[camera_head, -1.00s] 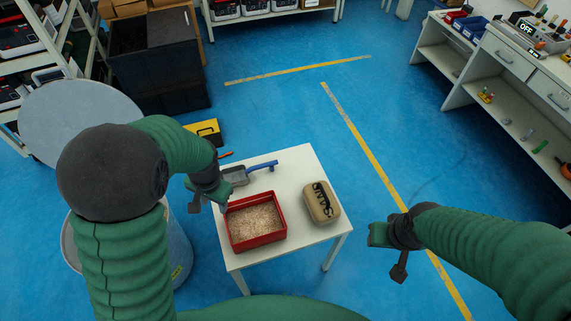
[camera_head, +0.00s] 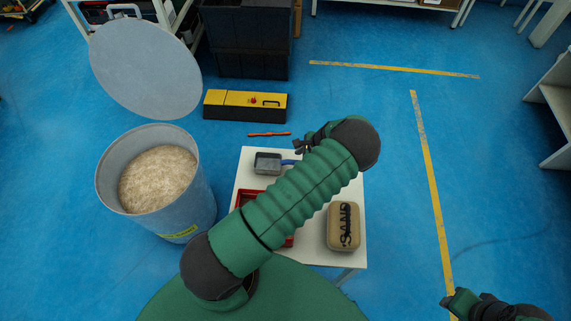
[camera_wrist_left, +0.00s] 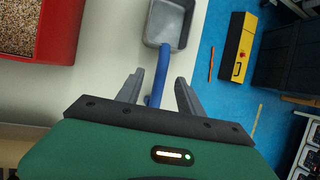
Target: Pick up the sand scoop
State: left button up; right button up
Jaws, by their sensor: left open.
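The sand scoop has a grey pan (camera_head: 267,163) and a blue handle (camera_head: 290,162). It lies on the white table (camera_head: 245,168) near its back edge. In the left wrist view the scoop pan (camera_wrist_left: 168,22) is at the top and the blue handle (camera_wrist_left: 161,75) runs down between my fingers. My left gripper (camera_wrist_left: 157,85) is open, with one finger on each side of the handle; whether either touches it I cannot tell. In the head view my left gripper (camera_head: 302,146) is by the handle's end, partly hidden by my arm. My right gripper (camera_head: 456,303) is at the lower right, its jaws unclear.
A red tray (camera_head: 250,197) of granules is partly behind my left arm. A sand-filled drum (camera_head: 115,190) stands left. A yellow-black toolbox (camera_head: 245,106) and an orange tool (camera_head: 268,134) lie beyond the table.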

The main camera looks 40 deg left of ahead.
aim_at(294, 161)
pick_arm(q)
jog(key=shift+f, duration=0.35)
jog(key=shift+s+a+f, duration=0.1)
jog(key=shift+a+f, duration=0.05)
jog(key=shift+f, duration=0.2)
jog(key=x, duration=0.4)
jog(key=shift+a, duration=0.4)
jog(key=shift+a+f, duration=0.25)
jog(key=shift+f, duration=0.05)
jog(key=shift+d+r, duration=0.3)
jog(key=shift+d, duration=0.1)
jog(key=c, duration=0.8)
grip_shut()
jog(key=shift+a, duration=0.1)
